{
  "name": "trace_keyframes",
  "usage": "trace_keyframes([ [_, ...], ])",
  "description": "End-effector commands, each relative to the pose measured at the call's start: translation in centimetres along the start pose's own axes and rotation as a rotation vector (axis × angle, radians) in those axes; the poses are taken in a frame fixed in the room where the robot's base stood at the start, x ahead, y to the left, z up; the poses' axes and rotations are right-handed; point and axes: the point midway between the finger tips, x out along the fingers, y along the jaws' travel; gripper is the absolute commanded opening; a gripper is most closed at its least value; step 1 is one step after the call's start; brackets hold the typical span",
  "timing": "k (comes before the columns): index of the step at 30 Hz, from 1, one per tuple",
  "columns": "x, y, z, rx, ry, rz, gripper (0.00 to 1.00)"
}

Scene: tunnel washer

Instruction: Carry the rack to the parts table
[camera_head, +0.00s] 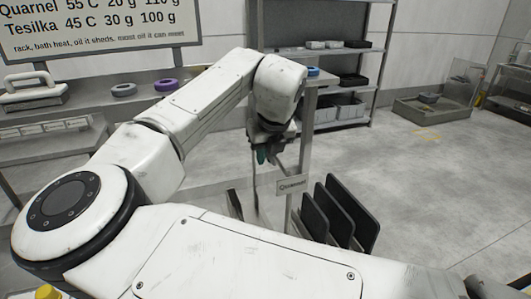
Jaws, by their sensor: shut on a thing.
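A rack (349,207) with several upright dark plates stands low in the middle of the view. Its tag (291,185) reads "Quarnel", and a tall pale post rises beside the tag. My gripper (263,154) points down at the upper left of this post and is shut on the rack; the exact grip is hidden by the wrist. My arm hides the rack's lower part, so I cannot tell whether it hangs or stands. No table is marked as the parts table; a grey bench (90,99) at the left back bears grey and purple rings.
A wall board (95,28) lists Quarnel and Tesilka with temperatures and weights. A grey shelf unit (330,52) with trays and bins stands behind my gripper. A clear-sided bin (437,103) stands on the floor at the right back. The floor at right is open.

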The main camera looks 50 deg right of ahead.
Motion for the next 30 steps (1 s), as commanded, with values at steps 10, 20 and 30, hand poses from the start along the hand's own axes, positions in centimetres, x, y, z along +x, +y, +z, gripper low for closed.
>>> trace_keyframes([
  [10, 0.78, 0.00, -0.25, 0.000, -0.005, -0.001, 0.00],
  [20, 0.73, -0.02, -0.13, 0.000, -0.004, -0.001, 0.00],
  [30, 0.96, -0.01, 0.18, 0.001, -0.005, 0.000, 0.00],
])
